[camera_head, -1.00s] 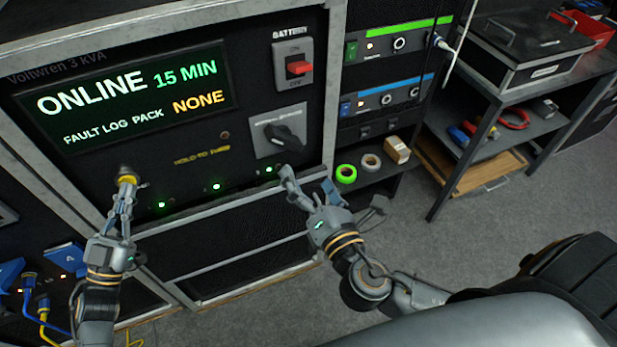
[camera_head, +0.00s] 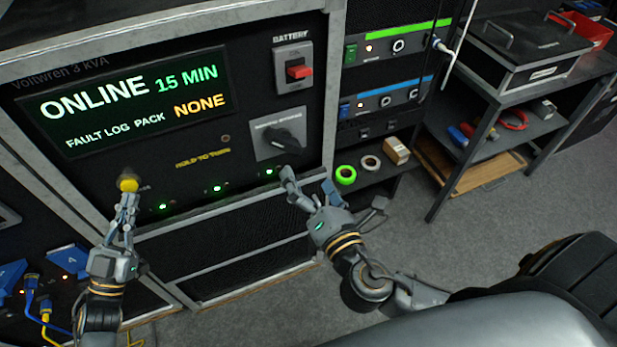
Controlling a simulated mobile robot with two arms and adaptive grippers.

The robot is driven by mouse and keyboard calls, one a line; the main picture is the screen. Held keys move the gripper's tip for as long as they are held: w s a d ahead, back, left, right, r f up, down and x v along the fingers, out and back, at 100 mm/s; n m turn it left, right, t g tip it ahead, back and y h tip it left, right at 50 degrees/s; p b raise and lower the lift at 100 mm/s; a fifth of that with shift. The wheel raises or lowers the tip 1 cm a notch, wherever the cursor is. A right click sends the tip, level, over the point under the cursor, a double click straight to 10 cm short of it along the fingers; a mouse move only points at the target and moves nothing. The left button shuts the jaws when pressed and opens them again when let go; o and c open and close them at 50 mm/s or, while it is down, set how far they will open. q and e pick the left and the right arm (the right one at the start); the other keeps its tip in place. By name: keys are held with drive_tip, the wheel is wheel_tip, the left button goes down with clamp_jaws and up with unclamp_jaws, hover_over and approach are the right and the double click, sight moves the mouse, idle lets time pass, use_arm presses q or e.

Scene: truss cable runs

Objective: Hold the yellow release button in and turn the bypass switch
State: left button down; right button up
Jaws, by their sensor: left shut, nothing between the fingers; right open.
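The yellow release button (camera_head: 128,183) is at the lower left of the black UPS front panel. My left gripper (camera_head: 128,198) is shut and empty, its fingertips just below the button; I cannot tell whether they touch it or whether it is pressed in. The bypass switch (camera_head: 280,139) is a black rotary knob on a grey plate, right of the yellow "HOLD TO TURN" lettering. My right gripper (camera_head: 308,182) is open below and to the right of the switch, apart from it, with one finger reaching up towards the plate's lower edge.
A red battery switch (camera_head: 299,69) is above the bypass switch. The display (camera_head: 130,100) reads ONLINE, 15 MIN, PACK NONE. Green tape (camera_head: 345,174) and a small box (camera_head: 396,150) sit on a shelf to the right. Blue connectors (camera_head: 66,257) with cables are at lower left.

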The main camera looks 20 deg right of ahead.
use_arm(q)
drive_tip(key=s+p, duration=0.2)
drive_tip(key=s, duration=0.3)
idle(0.4)
idle(0.3)
